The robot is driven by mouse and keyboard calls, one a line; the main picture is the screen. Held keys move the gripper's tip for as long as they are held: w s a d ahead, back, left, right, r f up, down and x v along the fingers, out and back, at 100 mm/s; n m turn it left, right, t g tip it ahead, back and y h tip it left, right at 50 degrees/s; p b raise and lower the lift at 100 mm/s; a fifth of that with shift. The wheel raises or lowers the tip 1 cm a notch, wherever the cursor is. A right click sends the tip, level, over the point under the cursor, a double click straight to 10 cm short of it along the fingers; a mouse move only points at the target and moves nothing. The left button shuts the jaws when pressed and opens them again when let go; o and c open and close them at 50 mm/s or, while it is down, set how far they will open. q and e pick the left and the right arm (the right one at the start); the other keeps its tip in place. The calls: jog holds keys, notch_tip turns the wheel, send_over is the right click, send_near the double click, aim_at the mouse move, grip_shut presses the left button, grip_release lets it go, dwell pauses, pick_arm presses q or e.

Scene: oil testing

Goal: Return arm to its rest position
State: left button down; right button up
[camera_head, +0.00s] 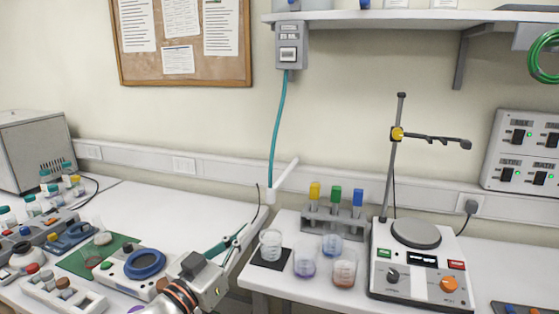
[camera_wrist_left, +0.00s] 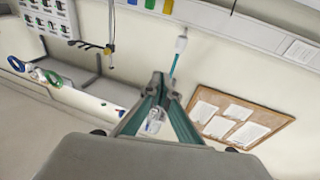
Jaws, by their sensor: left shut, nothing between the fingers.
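My left gripper (camera_head: 240,233) reaches in from the lower middle of the head view. Its teal fingers are closed together with nothing between them. It is raised at the gap between the two benches, just left of a clear beaker (camera_head: 270,244) on a black pad, apart from it as far as I can tell. In the left wrist view the fingertips (camera_wrist_left: 159,80) meet, with the wall, the teal cable and the corkboard behind them. My right arm and gripper are not in view.
A purple beaker (camera_head: 305,261), an orange one (camera_head: 344,268) and a tube rack (camera_head: 319,220) stand on the right bench. A hotplate with stand (camera_head: 418,277) is farther right. A blue-ringed device (camera_head: 146,265) is left of my arm.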

pick_arm(q)
jog(key=s+a+f+n+g+y, duration=0.1)
jog(key=s+a+f+y, duration=0.15)
jog(key=f, duration=0.65)
jog(key=s+a+f+g+y, duration=0.15)
jog(key=s+f, duration=0.25)
jog(key=f, duration=0.5)
jog(key=s+a+f+n+y, duration=0.1)
jog(key=s+a+f, duration=0.2)
jog(key=f, duration=0.6)
jog(key=s+a+f+g+y, duration=0.1)
jog(key=s+a+f+g, duration=0.1)
jog(key=s+f, duration=0.6)
jog(key=s+a+f+g+y, duration=0.1)
jog(key=s+a+f, duration=0.3)
jog(key=s+f, duration=0.4)
jog(key=shift+s+f+g+y, duration=0.3)
jog(key=shift+f+g, duration=0.05)
jog(key=shift+g, duration=0.1)
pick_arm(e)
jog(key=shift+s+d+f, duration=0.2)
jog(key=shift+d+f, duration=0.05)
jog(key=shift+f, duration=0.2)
pick_arm(q)
jog(key=shift+a, duration=0.1)
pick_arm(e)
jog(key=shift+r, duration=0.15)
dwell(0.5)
